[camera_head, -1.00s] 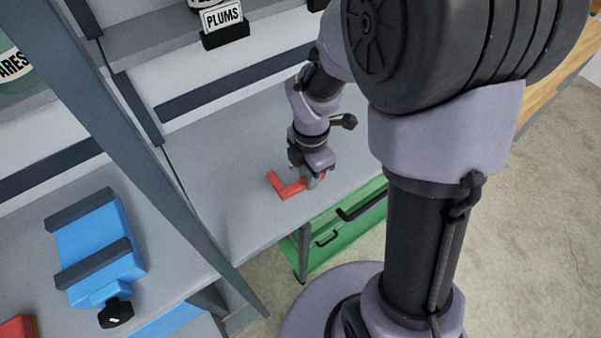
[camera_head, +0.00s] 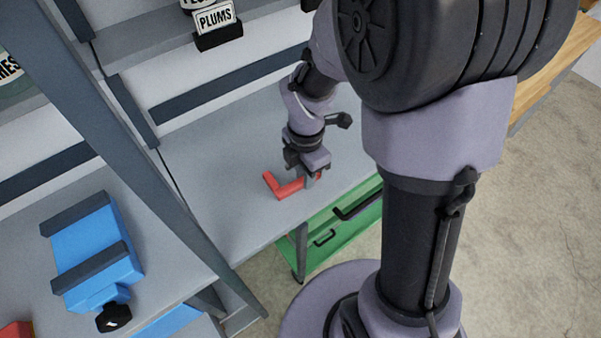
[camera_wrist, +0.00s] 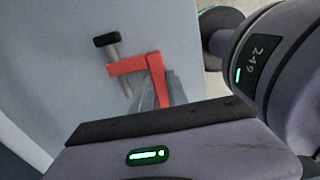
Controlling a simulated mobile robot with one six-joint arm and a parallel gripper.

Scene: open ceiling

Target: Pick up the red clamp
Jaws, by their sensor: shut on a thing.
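The red clamp (camera_head: 286,189) is on or just above the grey shelf surface, near its front edge, in the head view. Its L-shaped red end sticks out to the left of my gripper (camera_head: 311,181). In the wrist view the red clamp (camera_wrist: 141,65) shows a red bar and jaw, with a grey screw and black handle at its upper left. My gripper (camera_wrist: 150,98) is shut on the clamp. The gripper body hides part of the clamp, and I cannot tell whether the clamp touches the surface.
The grey work surface (camera_head: 220,150) is mostly clear around the clamp. A grey upright post (camera_head: 150,160) stands to the left. A blue vise (camera_head: 95,250) sits further left. A green drawer or shelf (camera_head: 335,228) lies below the front edge. A PLUMS sign (camera_head: 215,18) is on the back shelf.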

